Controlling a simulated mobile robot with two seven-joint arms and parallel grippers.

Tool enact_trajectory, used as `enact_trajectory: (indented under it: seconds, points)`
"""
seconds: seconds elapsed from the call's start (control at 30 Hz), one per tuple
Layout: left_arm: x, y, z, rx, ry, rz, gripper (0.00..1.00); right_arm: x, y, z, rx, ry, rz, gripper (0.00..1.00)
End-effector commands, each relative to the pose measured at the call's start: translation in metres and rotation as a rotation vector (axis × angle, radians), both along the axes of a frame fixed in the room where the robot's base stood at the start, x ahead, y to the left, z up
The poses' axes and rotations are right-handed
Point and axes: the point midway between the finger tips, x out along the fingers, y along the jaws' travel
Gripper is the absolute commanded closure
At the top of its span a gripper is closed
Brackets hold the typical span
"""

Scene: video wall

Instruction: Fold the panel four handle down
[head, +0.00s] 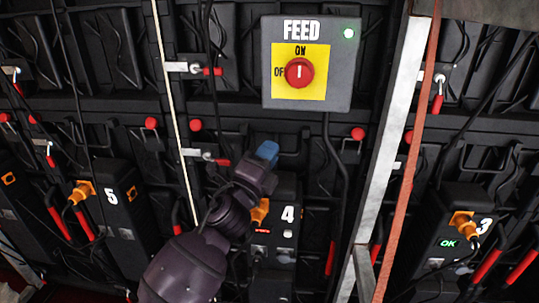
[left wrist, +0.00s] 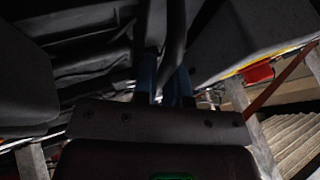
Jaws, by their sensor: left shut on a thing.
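Panel four's black unit (head: 287,262) carries a white number 4 and an orange plug (head: 260,212). My left gripper (head: 267,152), with blue fingertips, is just above that unit. In the left wrist view its two blue fingers (left wrist: 165,82) are shut on a dark bar, the panel four handle (left wrist: 173,38). In the head view the gripper and arm hide most of the handle and some of the panel. My right gripper is not in view.
A grey FEED box (head: 268,85) with a red knob (head: 299,72) and a lit green lamp sits above. Panel five's unit (head: 127,250) is left; panel three's unit (head: 455,215) shows OK at right. A pale metal post (head: 395,120) and hanging cables stand close by.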

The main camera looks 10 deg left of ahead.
Motion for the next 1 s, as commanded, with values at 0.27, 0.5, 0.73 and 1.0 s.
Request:
enact_trajectory:
  seconds: [0.27, 0.5, 0.73, 1.0]
  points:
    - [0.0, 0.0, 0.004, -0.001, -0.006, 0.001, 1.0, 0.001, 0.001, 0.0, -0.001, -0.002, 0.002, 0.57]
    - [0.0, 0.0, 0.003, -0.001, -0.005, 0.0, 0.66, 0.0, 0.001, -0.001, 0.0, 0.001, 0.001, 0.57]
    - [0.0, 0.0, 0.002, 0.0, -0.003, 0.0, 0.65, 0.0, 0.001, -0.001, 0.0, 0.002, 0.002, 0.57]
    - [-0.013, 0.006, -0.005, -0.001, -0.002, 0.0, 0.65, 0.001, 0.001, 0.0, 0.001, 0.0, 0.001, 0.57]
